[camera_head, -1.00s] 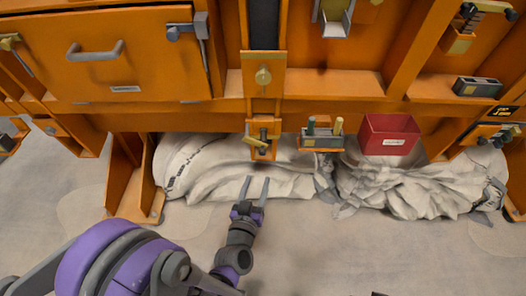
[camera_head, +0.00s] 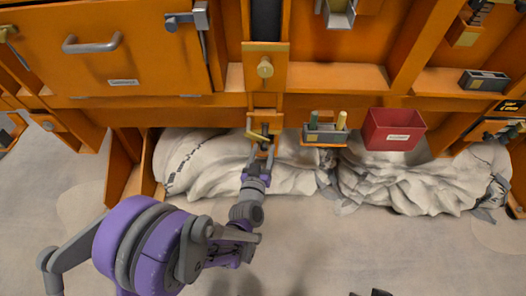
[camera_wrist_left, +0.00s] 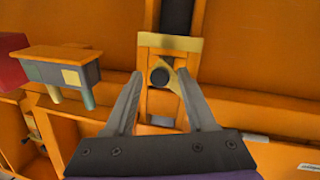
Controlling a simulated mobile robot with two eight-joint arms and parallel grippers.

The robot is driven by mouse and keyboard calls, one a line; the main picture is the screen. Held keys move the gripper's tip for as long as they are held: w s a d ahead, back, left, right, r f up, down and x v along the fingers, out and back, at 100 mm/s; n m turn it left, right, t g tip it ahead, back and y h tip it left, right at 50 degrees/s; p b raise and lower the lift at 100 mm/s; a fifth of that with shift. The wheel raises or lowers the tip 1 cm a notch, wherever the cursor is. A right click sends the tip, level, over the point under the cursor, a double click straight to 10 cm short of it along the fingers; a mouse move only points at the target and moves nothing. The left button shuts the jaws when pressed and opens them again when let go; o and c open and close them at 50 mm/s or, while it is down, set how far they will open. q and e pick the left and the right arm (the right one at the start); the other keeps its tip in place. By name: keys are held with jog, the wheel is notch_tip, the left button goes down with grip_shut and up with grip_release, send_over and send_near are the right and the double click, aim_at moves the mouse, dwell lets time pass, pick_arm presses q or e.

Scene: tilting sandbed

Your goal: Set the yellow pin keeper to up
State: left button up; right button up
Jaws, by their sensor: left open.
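The yellow pin keeper (camera_head: 257,135) is a small yellow piece on the orange bracket below the central post. In the head view it lies slanted, its left end higher. In the left wrist view the keeper (camera_wrist_left: 181,84) shows as a yellow plate beside a dark round pin end (camera_wrist_left: 160,77). My left gripper (camera_head: 261,147) is open just below and in front of the keeper. In the left wrist view the fingers (camera_wrist_left: 163,88) stand either side of keeper and pin, with nothing held. Whether a finger touches the keeper cannot be told. My right gripper is not clearly seen.
A peg holder (camera_head: 325,135) with green and yellow pegs and a red bin (camera_head: 392,130) stand to the right. A brass knob (camera_head: 265,68) sits above the keeper. Pale sacks (camera_head: 205,165) lie beneath the orange frame. Dark tips show at the bottom edge.

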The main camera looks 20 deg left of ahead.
pick_arm(q)
jog(key=shift+c, duration=0.2)
grip_shut()
dwell(1.3)
